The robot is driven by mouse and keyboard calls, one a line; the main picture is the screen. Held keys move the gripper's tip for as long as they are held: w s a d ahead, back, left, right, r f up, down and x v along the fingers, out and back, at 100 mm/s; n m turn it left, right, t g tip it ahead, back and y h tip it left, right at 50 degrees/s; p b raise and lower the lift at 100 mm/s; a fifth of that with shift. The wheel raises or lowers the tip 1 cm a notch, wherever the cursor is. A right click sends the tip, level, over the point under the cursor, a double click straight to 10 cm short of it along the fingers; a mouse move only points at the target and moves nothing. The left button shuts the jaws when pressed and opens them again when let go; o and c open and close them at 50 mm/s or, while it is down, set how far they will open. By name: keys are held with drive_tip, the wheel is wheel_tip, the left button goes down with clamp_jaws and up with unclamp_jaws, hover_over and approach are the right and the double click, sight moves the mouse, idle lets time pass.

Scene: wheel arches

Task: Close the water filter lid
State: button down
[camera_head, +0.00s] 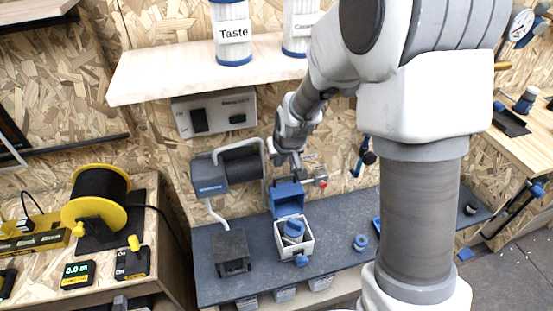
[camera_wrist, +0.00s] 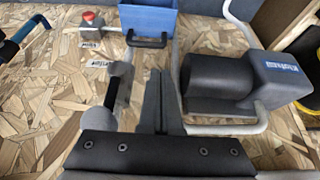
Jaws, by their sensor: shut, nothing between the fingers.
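The water filter is a small white box (camera_head: 308,246) on the dark blue-grey bench, with a round blue part (camera_head: 294,229) inside it. Its blue lid (camera_head: 288,197) stands raised, hinged up at the back, so the box is open. The lid also shows at the top of the wrist view (camera_wrist: 162,22), with a dark handle (camera_wrist: 150,42) on its edge. My gripper (camera_head: 287,165) is just above the raised lid's upper edge in the head view. In the wrist view its dark fingers (camera_wrist: 163,85) are together and empty, apart from the handle. Whether it touches the lid cannot be told.
A grey-blue cylinder device (camera_head: 228,170) is mounted left of my gripper. A dark block (camera_head: 232,252) stands left of the filter. A blue round part (camera_head: 360,242) lies to its right. A white control box (camera_head: 214,112) hangs behind, under a shelf (camera_head: 160,78) bearing filter cartridges.

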hover_over(286, 195)
drive_tip(key=w+a, duration=0.3)
drive_tip(key=w, duration=0.2)
wheel_tip(286, 195, down, 9)
drive_tip(key=shift+s+d+r, duration=0.1)
drive_tip(key=shift+s, duration=0.05)
drive_tip(key=shift+s+b, duration=0.15)
drive_tip(key=shift+b, duration=0.2)
